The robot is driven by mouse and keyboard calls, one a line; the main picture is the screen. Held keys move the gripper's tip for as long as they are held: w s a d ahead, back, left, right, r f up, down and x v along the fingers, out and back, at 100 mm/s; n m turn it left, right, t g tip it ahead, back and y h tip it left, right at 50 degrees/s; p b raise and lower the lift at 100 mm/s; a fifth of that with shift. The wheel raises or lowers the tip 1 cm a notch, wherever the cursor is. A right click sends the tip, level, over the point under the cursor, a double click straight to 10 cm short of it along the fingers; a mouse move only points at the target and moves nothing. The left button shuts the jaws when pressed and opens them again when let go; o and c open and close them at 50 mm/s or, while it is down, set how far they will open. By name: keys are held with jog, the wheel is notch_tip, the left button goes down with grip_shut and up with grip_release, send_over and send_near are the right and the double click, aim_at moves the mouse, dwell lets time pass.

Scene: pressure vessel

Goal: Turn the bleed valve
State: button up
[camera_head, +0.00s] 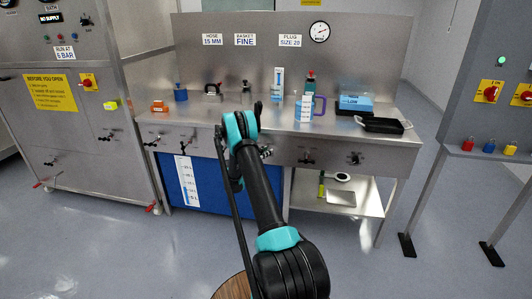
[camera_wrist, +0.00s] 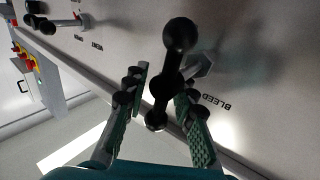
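The bleed valve (camera_wrist: 165,75) is a black bar handle with ball ends on a metal stem, beside a BLEED label (camera_wrist: 216,102) on a steel panel in the wrist view. My gripper (camera_wrist: 160,86) is open, with one finger on each side of the handle. The handle lies between the fingers; a gap shows on the left, and I cannot tell whether the right finger touches it. In the head view my arm reaches to the bench's front panel and hides most of the gripper and the valve.
The steel bench (camera_head: 395,150) carries a jug (camera_head: 304,108), a black tray (camera_head: 383,125) and other items. More valve handles (camera_head: 306,159) sit on its front panel; another handle (camera_wrist: 55,24) shows in the wrist view. A cabinet (camera_head: 75,130) stands left, a lock stand (camera_head: 490,153) right.

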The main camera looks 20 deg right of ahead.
grip_shut()
jog(key=shift+d, duration=0.1)
dwell(0.6)
jog(key=shift+s+d+f+m+t+y, duration=0.1)
jog(key=shift+f+m+t+y, duration=0.45)
jog(key=shift+m+y, duration=1.2)
jog(key=shift+a+f+m+t+y, duration=0.15)
jog(key=shift+f+m+y, duration=0.7)
jog(key=shift+m+y, duration=0.85)
jog(key=shift+s+d+f+m+t+y, duration=0.15)
jog(key=shift+f+m+t+y, duration=0.4)
jog(key=shift+m+y, duration=1.15)
jog(key=shift+w+f+m, duration=0.1)
jog(key=shift+f+m, duration=0.1)
jog(key=shift+m, duration=0.15)
